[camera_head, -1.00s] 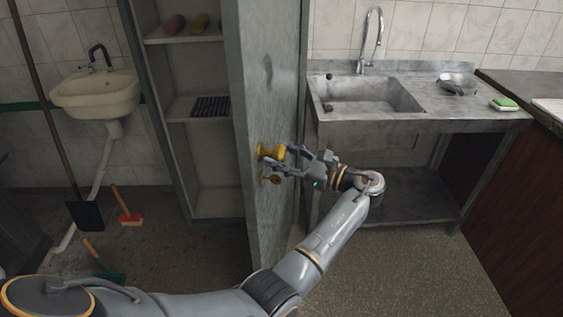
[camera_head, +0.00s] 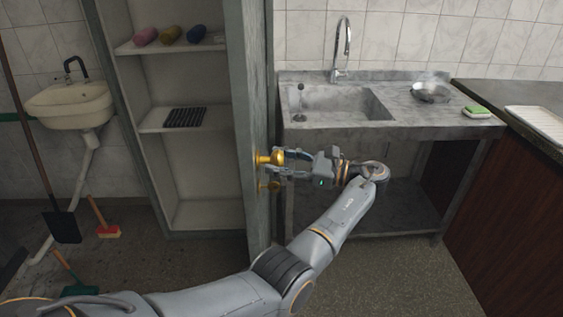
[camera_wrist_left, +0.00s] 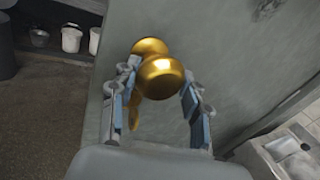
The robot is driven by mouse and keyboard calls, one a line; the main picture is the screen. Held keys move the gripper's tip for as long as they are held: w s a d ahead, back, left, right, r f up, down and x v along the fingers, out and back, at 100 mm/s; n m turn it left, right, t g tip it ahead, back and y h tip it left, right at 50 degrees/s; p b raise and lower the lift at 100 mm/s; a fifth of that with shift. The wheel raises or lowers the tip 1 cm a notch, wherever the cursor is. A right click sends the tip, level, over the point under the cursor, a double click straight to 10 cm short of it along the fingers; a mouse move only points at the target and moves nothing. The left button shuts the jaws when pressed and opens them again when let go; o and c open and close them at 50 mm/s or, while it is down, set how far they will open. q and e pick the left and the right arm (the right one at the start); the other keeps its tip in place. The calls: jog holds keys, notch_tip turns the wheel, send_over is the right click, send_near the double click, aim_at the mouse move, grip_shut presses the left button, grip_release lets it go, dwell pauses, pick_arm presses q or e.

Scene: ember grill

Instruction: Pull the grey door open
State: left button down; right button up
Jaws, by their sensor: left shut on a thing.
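The grey door (camera_head: 246,95) stands ajar and is seen almost edge-on in the head view. Its flat grey face (camera_wrist_left: 225,50) fills much of the left wrist view. A round gold knob (camera_head: 264,159) sticks out of the right side of the door. In the left wrist view the knob (camera_wrist_left: 161,77) sits between the two fingers. My left gripper (camera_head: 278,161) comes from the right and is shut on the knob. A smaller gold piece (camera_head: 273,185) shows below the knob. My right gripper is not in view.
Left of the door are open shelves (camera_head: 185,118) with rolled cloths and a dark rack. A metal sink counter (camera_head: 430,118) stands behind my left arm. A washbasin (camera_head: 70,103), a shovel (camera_head: 63,226) and brushes are at far left. Bare floor (camera_head: 400,280) lies at the lower right.

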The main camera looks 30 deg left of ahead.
pick_arm(q)
jog(key=c, duration=0.6)
grip_release()
jog(key=shift+a, duration=0.1)
jog(key=shift+c, duration=0.2)
jog(key=shift+r, duration=0.1)
send_near(255, 121)
jog(key=a, duration=0.2)
jog(key=s+a, duration=0.1)
jog(key=a, duration=0.1)
jog(key=shift+r, duration=0.1)
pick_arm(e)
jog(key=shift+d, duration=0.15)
